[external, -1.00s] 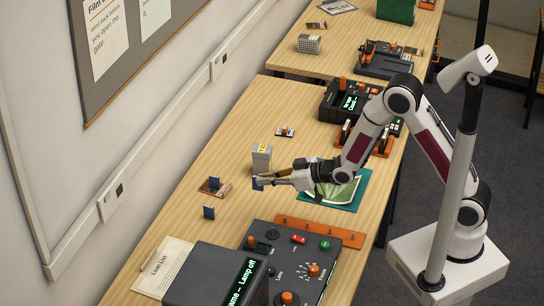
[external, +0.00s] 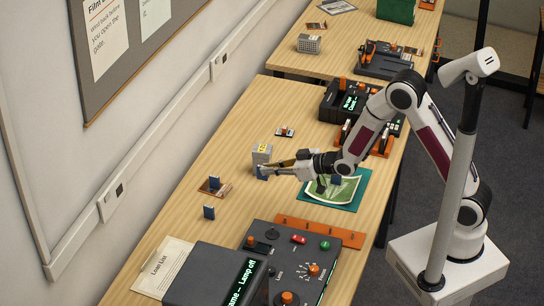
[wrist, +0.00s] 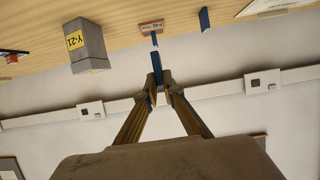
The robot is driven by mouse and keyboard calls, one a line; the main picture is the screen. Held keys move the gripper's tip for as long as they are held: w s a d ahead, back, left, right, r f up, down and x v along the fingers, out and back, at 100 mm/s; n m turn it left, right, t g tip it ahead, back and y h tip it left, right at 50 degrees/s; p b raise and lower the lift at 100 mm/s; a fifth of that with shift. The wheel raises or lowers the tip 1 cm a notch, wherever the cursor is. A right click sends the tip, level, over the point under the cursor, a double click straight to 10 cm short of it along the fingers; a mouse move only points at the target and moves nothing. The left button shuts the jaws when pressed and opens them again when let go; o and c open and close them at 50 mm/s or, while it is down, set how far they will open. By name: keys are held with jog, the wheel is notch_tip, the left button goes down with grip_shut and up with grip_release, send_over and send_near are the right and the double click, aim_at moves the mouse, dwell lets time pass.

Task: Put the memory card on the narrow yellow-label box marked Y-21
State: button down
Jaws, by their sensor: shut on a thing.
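The narrow grey box (external: 262,152) with a yellow label stands upright on the wooden table in the external view. In the wrist view the box (wrist: 90,50) is at the upper left, and its label reads Y-21. My gripper (external: 267,171) is just in front of the box's lower part in the external view. It is shut on a small blue card, the memory card (wrist: 157,68), which sticks out beyond the fingertips in the wrist view. The card is beside the box in that view, with a clear gap, not on it. The fingers partly hide the card in the external view.
A brown stand (external: 222,193) with another blue card and a loose upright blue card (external: 209,212) are to the left. A small dark tray (external: 284,132) lies behind the box. A green mat (external: 355,199) lies under my arm. A control console (external: 320,255) is in front.

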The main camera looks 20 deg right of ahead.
jog(key=w+d+r, duration=0.3)
jog(key=w+r, duration=0.2)
jog(key=w, duration=0.2)
jog(key=w+d+r, duration=0.4)
jog(key=w+r, duration=0.1)
jog(key=w, duration=0.3)
dwell(0.4)
send_over(270, 150)
jog(key=shift+w+f, duration=0.2)
jog(key=shift+f, duration=2.85)
jog(key=shift+f, duration=1.9)
jog(key=shift+f, duration=0.1)
